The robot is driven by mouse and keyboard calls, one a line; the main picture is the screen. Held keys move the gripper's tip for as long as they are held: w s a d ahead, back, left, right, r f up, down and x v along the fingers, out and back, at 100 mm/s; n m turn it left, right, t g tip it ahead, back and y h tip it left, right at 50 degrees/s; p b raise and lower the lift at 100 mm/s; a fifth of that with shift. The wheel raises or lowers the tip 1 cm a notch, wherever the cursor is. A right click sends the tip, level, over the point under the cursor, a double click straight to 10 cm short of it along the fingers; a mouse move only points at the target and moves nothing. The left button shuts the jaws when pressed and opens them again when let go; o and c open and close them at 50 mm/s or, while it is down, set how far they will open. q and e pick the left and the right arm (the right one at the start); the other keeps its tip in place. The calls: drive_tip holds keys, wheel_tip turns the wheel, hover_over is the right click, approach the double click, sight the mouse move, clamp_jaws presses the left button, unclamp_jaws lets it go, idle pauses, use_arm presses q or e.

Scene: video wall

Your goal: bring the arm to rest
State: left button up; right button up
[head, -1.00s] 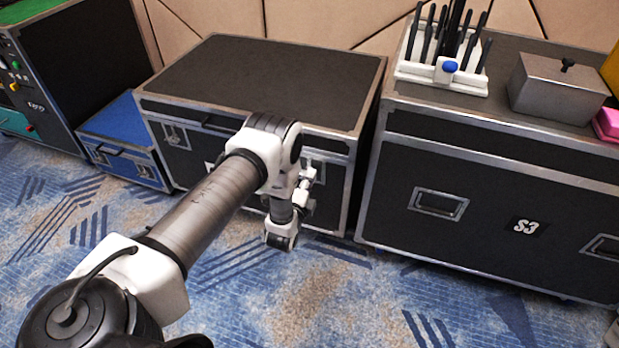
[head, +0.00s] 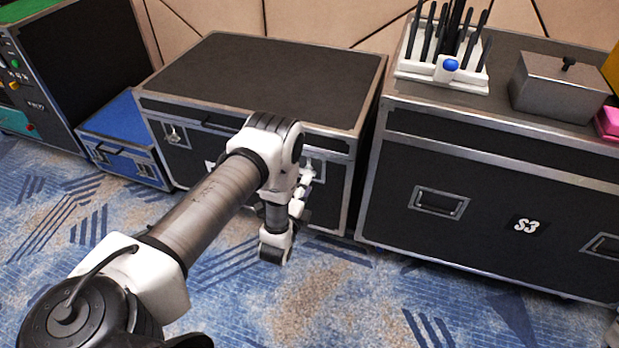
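My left arm comes in from the lower left and bends down at its far end, in front of a black flight case (head: 270,80). My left gripper (head: 301,200) shows only as small pale parts beside and behind the wrist link. The wrist hides most of it, so I cannot tell whether its fingers are open or shut. No object shows in it. It appears over the space in front of the case; any contact is not visible.
A larger black case (head: 480,210) stands at the right, with a white tool rack (head: 420,73), a grey lidded box (head: 556,88) and a pink item (head: 607,122) on top. A blue case (head: 122,140) stands at the left. The patterned carpet (head: 330,300) in front is clear.

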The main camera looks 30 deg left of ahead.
use_arm(q)
drive_tip(key=shift+v, duration=1.5)
